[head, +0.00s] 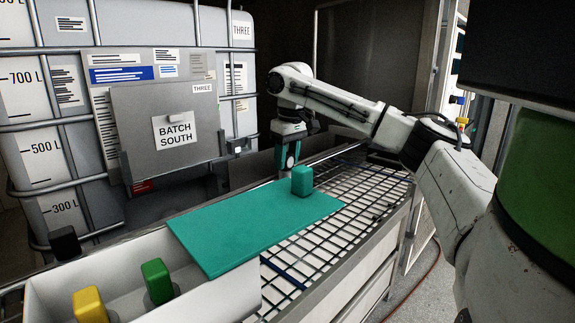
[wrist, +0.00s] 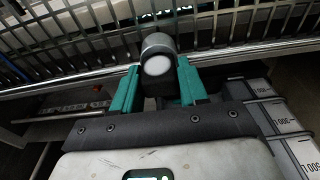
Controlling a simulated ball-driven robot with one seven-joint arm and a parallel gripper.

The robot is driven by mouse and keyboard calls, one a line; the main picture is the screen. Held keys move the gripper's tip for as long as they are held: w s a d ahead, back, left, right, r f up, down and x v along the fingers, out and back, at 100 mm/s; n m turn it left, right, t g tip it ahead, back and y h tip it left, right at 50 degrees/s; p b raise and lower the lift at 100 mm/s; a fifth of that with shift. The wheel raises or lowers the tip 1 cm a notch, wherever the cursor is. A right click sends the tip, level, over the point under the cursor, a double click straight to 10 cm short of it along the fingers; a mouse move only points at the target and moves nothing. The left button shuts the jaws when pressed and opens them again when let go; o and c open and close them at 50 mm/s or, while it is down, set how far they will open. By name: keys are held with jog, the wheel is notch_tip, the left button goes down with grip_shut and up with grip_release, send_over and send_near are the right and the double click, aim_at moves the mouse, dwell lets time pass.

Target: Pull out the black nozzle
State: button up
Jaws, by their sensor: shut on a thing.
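In the wrist view, the two teal fingers of my gripper (wrist: 158,88) stand on either side of a dark piece with a rounded grey top and a pale round face, which I take to be the black nozzle (wrist: 157,47). They are shut on it, beside the wire grid and its metal rail. In the head view, my gripper (head: 287,160) points down at the far side of the grid, behind a teal board. The nozzle cannot be made out there, and its lower part is hidden in the wrist view.
A large caged tank (head: 40,110) stands at the back left.

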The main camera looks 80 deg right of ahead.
jog(key=shift+c, duration=1.2)
jog(key=shift+r+p, duration=2.95)
jog(key=shift+r, duration=0.05)
